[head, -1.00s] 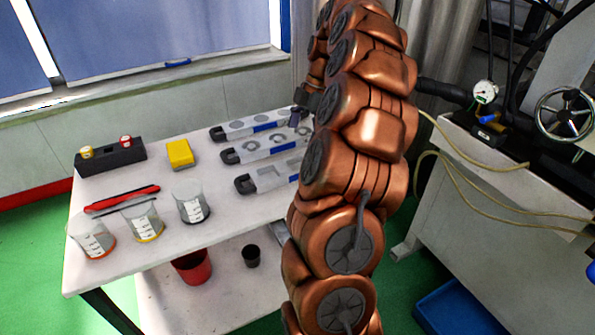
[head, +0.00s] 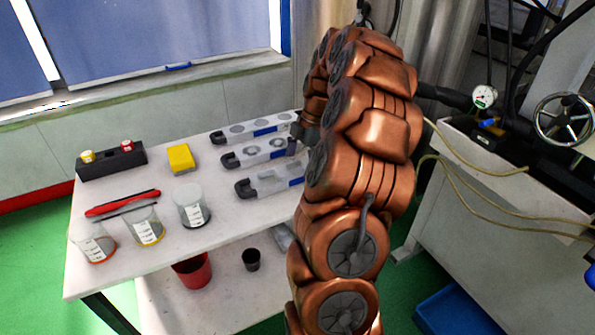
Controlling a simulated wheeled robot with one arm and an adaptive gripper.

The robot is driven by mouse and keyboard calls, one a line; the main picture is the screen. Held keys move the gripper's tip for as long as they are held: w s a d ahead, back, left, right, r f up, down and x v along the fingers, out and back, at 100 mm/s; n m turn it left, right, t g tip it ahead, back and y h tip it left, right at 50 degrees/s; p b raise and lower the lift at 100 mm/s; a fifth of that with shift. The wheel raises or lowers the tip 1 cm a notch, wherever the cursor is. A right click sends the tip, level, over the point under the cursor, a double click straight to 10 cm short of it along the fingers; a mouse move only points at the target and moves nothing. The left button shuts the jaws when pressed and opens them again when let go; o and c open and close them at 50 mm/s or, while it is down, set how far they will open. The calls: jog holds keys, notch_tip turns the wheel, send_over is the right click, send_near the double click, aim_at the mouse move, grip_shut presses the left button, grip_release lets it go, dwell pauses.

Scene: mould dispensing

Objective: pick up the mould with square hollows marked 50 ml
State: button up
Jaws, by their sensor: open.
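Three light grey moulds with dark hooked left ends and blue labels lie in a row on the table's right side. The front mould (head: 262,187) has hollows that look square. The middle mould (head: 258,157) has ring-shaped hollows and the back mould (head: 238,136) has round ones. The label markings are too small to read. My gripper (head: 292,147) is open, at the right end of the middle mould and behind the front mould's right end. My arm hides much of it. I cannot tell whether it touches a mould.
The white table (head: 190,243) also holds a yellow block (head: 180,158), a black rack (head: 112,162) with two small capped items, red tongs or a similar tool (head: 122,203) and three beakers (head: 192,207). A red bucket (head: 192,270) and a black cup (head: 251,259) stand on the lower shelf.

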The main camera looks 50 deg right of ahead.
jog(key=shift+a+f, duration=0.1)
jog(key=shift+f, duration=0.15)
jog(key=c, duration=1.9)
jog(key=shift+o, duration=0.2)
jog(key=shift+r, duration=0.1)
